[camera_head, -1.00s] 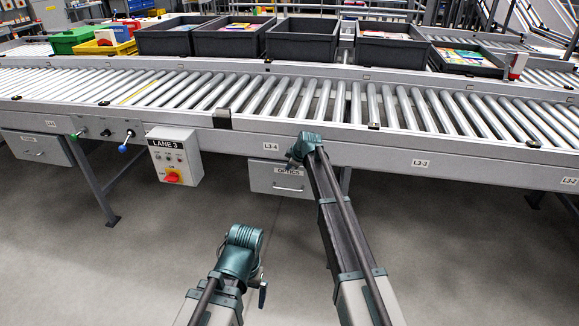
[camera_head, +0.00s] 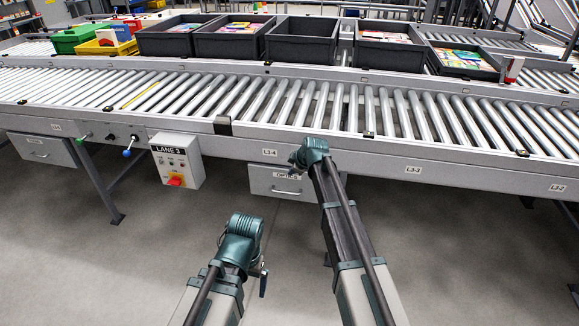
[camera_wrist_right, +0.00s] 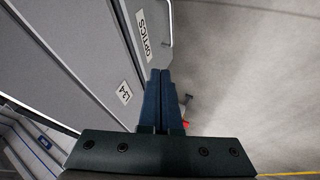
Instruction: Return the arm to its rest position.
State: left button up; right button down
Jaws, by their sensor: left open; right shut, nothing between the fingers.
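My right arm reaches forward to the front face of the roller conveyor (camera_head: 420,165), beside the L3-4 label. Its gripper (camera_head: 293,160) is small and partly hidden by the wrist in the head view. In the right wrist view the gripper's blue fingers (camera_wrist_right: 160,75) are shut together with nothing between them, near the grey OPTICS drawer (camera_wrist_right: 100,45); I cannot tell whether they touch it. The drawer also shows in the head view (camera_head: 265,182). My left arm is lower left, over the floor, clear of the conveyor. Its gripper (camera_head: 263,282) is open, empty and mostly hidden.
A LANE 3 control box (camera_head: 176,160) with a red knob hangs from the conveyor, left of my right arm. A blue knob (camera_head: 127,153) and a green knob (camera_head: 82,137) stick out further left. Grey bins (camera_head: 300,45) stand behind the rollers. The floor (camera_head: 450,260) at right is open.

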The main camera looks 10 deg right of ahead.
jog(key=shift+s+d+r, duration=0.1)
jog(key=shift+s+r, duration=0.05)
jog(key=shift+r, duration=0.05)
jog(key=s+a+r+m+g+h+p, duration=0.1)
jog(key=s+r+p, duration=0.4)
jog(key=s, duration=0.8)
jog(key=s+a+r+m+g+h+p, duration=0.1)
jog(key=s+r+m+g+p, duration=0.3)
jog(key=s+p, duration=0.4)
jog(key=s+a+r+m+g+h+p, duration=0.2)
jog(key=s+r+p, duration=0.5)
jog(key=s, duration=1.1)
jog(key=shift+s+a+m, duration=0.4)
jog(key=shift+a+m, duration=0.35)
jog(key=shift+m, duration=0.45)
jog(key=shift+w+r, duration=0.1)
